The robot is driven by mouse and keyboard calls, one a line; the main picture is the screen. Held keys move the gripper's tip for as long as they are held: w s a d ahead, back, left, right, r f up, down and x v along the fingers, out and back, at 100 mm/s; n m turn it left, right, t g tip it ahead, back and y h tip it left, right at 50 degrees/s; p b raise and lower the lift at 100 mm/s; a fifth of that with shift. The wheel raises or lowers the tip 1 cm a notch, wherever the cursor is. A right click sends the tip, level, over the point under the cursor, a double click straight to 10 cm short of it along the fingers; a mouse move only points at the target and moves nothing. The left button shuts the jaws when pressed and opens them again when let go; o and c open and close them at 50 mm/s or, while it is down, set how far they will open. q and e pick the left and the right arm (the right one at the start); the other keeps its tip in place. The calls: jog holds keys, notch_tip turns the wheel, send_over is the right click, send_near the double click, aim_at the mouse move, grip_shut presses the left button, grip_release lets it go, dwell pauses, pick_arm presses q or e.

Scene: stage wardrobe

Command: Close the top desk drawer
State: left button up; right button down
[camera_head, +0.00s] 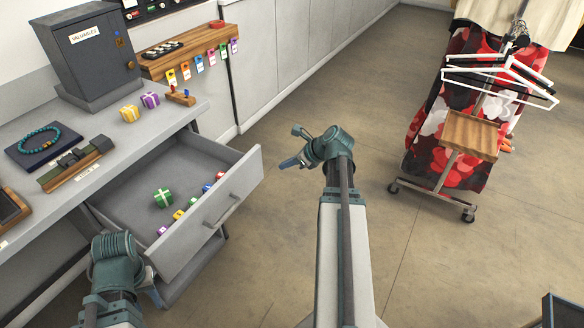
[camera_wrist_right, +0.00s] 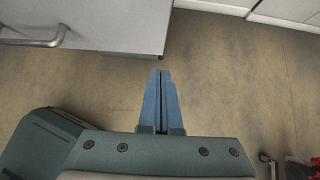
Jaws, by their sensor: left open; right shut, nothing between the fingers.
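The top desk drawer (camera_head: 210,212) is pulled well out from the grey desk, with a bar handle (camera_head: 222,211) on its front. Inside it lie a green gift box (camera_head: 163,198) and several small coloured cubes. In the right wrist view the drawer front (camera_wrist_right: 115,25) and its handle (camera_wrist_right: 35,38) show at the top left. My right gripper (camera_head: 290,163) is shut and empty, to the right of the drawer front and apart from it. My left gripper (camera_head: 155,292) is near the drawer's lower front left; its fingers are mostly hidden by its wrist, and contact with the drawer cannot be told.
The desk top (camera_head: 130,135) holds a dark valuables box (camera_head: 95,55), two small gift boxes, a bracelet on a pad and other trays. A tag rack (camera_head: 190,50) hangs behind. A clothes rack (camera_head: 465,135) stands at right. The floor between is clear.

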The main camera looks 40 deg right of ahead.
jog(key=w+f, duration=0.1)
jog(key=w+a+f+b, duration=0.1)
jog(key=w, duration=0.1)
jog(key=w+a+f, duration=0.1)
jog(key=w, duration=0.1)
jog(key=shift+w+b, duration=0.25)
jog(key=shift+b, duration=0.15)
pick_arm(q)
jog(key=shift+f, duration=1.45)
pick_arm(e)
jog(key=shift+w+a, duration=0.2)
jog(key=shift+w, duration=0.35)
jog(key=w+a, duration=0.3)
jog(key=w, duration=0.6)
jog(key=w+a, duration=0.4)
jog(key=w, duration=0.6)
jog(key=w+a, duration=0.3)
jog(key=w, duration=0.7)
jog(key=shift+w+a, duration=0.15)
jog(key=shift+a, duration=0.15)
jog(key=shift+w+r, duration=0.1)
